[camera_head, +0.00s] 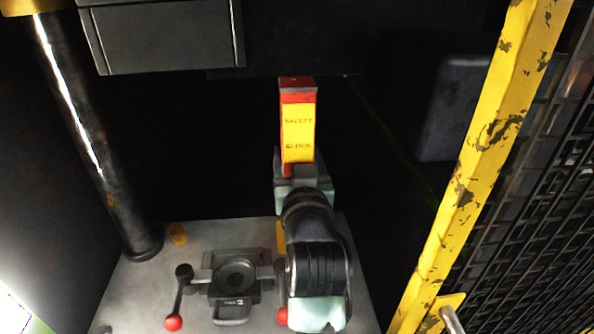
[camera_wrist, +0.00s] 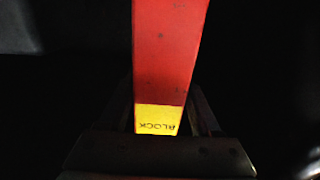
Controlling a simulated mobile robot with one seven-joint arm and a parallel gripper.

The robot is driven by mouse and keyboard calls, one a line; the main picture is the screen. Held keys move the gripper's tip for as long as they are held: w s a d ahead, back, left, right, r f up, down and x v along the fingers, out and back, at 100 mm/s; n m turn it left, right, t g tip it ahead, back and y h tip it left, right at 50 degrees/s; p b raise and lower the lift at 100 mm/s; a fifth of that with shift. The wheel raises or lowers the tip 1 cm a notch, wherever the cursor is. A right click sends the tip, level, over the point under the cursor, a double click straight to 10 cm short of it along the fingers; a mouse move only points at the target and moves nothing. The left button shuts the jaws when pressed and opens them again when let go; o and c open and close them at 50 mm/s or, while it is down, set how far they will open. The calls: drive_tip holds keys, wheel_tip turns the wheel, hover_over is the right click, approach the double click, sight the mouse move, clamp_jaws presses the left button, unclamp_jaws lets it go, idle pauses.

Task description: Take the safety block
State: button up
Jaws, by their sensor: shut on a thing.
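The safety block (camera_head: 299,125) is a red upright post with a yellow label reading "SAFETY BLOCK". In the head view it stands at the middle, its top close under the dark upper part of the press. My gripper (camera_head: 300,172) is at its lower end, shut on it. In the wrist view the block (camera_wrist: 168,55) runs up from between the jaws, red with the yellow label at the bottom. My gripper (camera_wrist: 165,135) shows at the lower edge there. The block's foot is hidden behind my gripper and arm in the head view.
A grey press bed (camera_head: 140,290) lies below, with a dark die fixture (camera_head: 236,278) and a red-knobbed lever (camera_head: 174,322). A dark shiny column (camera_head: 85,130) stands at left. A worn yellow guard post (camera_head: 480,160) and black mesh (camera_head: 540,210) bound the right side.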

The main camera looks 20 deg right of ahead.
clamp_jaws()
drive_tip(key=shift+r, duration=0.25)
drive_tip(key=shift+r, duration=0.1)
